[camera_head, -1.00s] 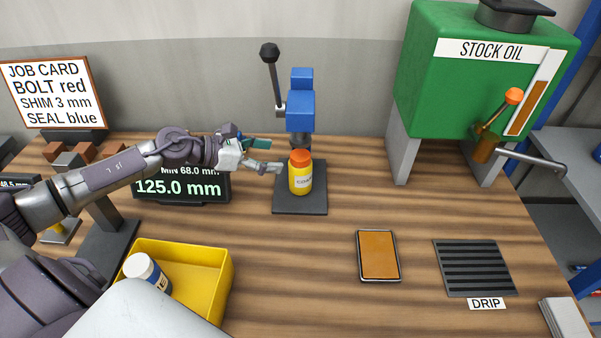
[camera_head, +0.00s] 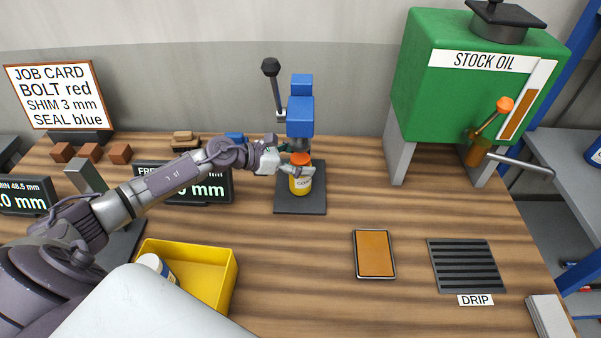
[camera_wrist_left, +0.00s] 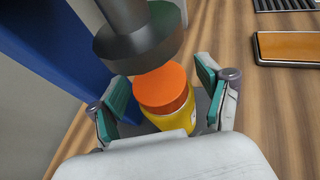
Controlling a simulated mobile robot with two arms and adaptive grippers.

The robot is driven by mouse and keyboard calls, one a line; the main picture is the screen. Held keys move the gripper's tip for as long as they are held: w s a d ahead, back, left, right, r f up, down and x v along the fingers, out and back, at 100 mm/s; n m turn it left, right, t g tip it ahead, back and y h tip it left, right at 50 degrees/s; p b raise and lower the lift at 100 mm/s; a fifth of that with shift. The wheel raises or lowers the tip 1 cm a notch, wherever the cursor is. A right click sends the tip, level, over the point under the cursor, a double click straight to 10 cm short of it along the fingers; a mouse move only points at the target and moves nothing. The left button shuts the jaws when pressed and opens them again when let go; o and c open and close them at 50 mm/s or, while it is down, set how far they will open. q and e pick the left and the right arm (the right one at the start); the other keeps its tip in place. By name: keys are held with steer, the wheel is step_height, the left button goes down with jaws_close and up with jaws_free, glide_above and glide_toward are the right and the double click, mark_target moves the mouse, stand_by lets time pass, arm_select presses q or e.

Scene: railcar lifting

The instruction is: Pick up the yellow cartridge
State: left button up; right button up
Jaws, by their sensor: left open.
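The yellow cartridge (camera_head: 301,184) with an orange cap stands upright on the dark base plate (camera_head: 312,206) of the blue press (camera_head: 300,116). My left gripper (camera_head: 295,170) is at the cartridge's upper part in the head view. In the left wrist view the cartridge (camera_wrist_left: 172,112) sits between the two open, teal-padded fingers of my left gripper (camera_wrist_left: 165,103). The press's dark ram (camera_wrist_left: 138,40) is just above the cap. The cartridge's lower part is hidden there by the gripper body. My right gripper is not in view.
A yellow bin (camera_head: 222,268) holding a white container (camera_head: 157,266) stands at the front left. A green oil tank (camera_head: 480,100) stands at the back right. A brown-faced tablet-like tray (camera_head: 374,254) and a drip grate (camera_head: 465,266) lie at the right. Bare wood lies in front of the press.

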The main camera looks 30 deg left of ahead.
arm_select(q)
jaws_close()
steer(key=shift+r, duration=0.1)
stand_by(0.4)
